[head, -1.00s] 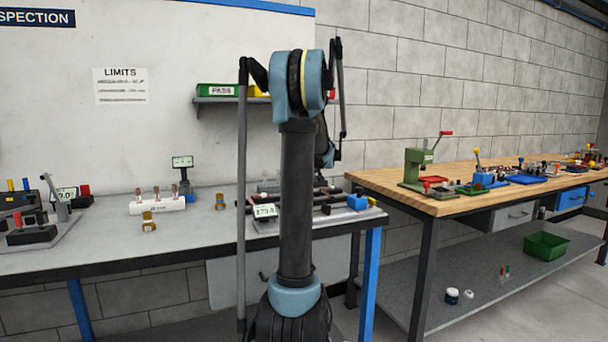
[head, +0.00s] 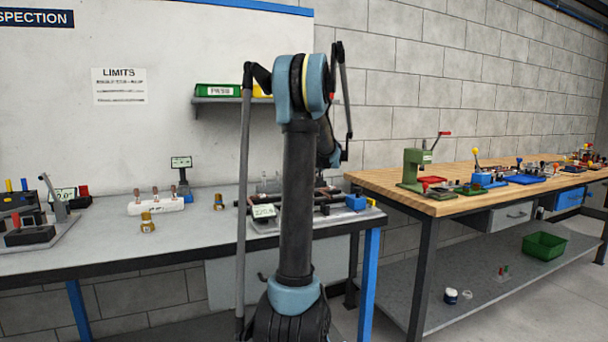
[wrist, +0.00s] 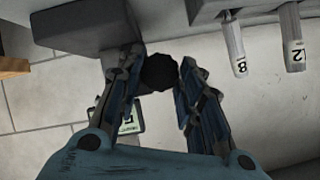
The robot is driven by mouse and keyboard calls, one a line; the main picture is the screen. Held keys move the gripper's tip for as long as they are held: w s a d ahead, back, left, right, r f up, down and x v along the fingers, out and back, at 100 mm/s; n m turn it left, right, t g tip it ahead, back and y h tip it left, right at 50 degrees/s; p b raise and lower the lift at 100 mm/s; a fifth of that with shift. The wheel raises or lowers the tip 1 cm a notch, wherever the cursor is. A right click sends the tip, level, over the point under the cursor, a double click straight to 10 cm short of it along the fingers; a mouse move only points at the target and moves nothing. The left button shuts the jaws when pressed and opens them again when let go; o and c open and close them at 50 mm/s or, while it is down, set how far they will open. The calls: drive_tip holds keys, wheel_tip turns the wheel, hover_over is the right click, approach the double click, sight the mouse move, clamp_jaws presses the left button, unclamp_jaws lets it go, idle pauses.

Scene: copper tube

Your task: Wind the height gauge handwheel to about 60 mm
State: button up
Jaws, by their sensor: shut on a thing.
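In the wrist view my gripper (wrist: 167,85) has its two blue-grey fingers on either side of a dark round knob (wrist: 159,73), which looks like the handwheel. The knob sits beside a grey block (wrist: 85,28). A small display (wrist: 133,114) shows partly behind the left finger; its reading is mostly covered. In the head view my arm hides the gripper and whatever it holds. A small display on a stand (head: 181,163) is at the back of the grey bench; its digits are too small to read, and I cannot tell whether it belongs to the height gauge.
In the wrist view, tagged grey bars (wrist: 291,40) stand close at upper right. A wooden bench (head: 460,188) stands right.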

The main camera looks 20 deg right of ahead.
drive_tip(key=o, duration=1.1)
drive_tip(key=shift+c, duration=0.2)
drive_tip(key=v, duration=1.1)
drive_tip(key=shift+s, duration=0.4)
drive_tip(key=shift+r, duration=0.1)
